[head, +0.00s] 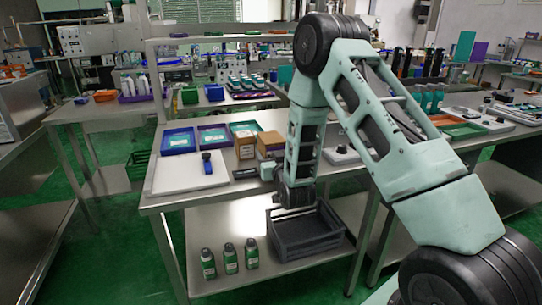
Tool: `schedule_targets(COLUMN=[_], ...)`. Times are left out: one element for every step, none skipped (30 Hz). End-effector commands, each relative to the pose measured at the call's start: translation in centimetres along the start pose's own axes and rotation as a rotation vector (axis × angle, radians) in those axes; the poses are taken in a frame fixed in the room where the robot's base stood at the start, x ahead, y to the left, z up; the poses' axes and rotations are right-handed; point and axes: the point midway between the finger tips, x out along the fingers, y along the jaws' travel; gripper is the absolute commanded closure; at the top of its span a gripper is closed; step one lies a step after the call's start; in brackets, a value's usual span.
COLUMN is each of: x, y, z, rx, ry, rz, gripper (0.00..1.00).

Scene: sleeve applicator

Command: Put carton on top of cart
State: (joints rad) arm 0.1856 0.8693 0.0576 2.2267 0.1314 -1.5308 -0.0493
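Two brown boxes stand side by side on the steel workbench; the left carton (246,145) shows a pale label, and the right carton (271,143) is partly behind my arm. I cannot tell which one the task means. A steel surface at the lower left (30,235) may be the cart, but I cannot tell for sure.
A white board (190,174), a blue tray (178,141) and a purple tray (213,137) lie left of the cartons. The lower shelf holds a dark crate (305,240) and green bottles (230,258). Green floor is open between the bench and left surface.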

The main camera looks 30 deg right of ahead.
Motion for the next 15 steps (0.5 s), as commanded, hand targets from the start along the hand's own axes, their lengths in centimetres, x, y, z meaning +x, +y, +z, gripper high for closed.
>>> schedule_targets(x=[0.02, 0.02, 0.02, 0.00, 0.00, -0.01, -0.01, -0.01, -0.01, -0.01, -0.01, -0.01, -0.01, -0.01, -0.01], y=[0.00, -0.01, -0.01, 0.00, 0.00, 0.00, 0.00, 0.00, 0.00, 0.00, 0.00, 0.00, 0.00, 0.00, 0.00], z=[0.14, 0.25, 0.37, 0.32, 0.27, 0.26, 0.26, 0.26, 0.26, 0.26, 0.26, 0.25, 0.25, 0.22, 0.12], rx=[0.000, 0.000, 0.000, 0.000, 0.000, 0.000, 0.000, 0.000, 0.000, 0.000, 0.000, 0.000, 0.000, 0.000, 0.000], ry=[0.002, 0.002, 0.002, 0.000, 0.000, 0.000, 0.000, 0.000, 0.000, 0.000, 0.000, 0.000, 0.000, 0.000, 0.000], rz=[0.000, 0.000, 0.000, 0.000, 0.000, 0.000, 0.000, 0.000, 0.000, 0.000, 0.000, 0.000, 0.000, 0.000, 0.000], gripper=[0.72, 0.72, 0.72, 0.35, 0.27, 0.19, 0.19, 0.19, 0.19, 0.19, 0.19, 0.19, 0.19, 0.19, 0.19])
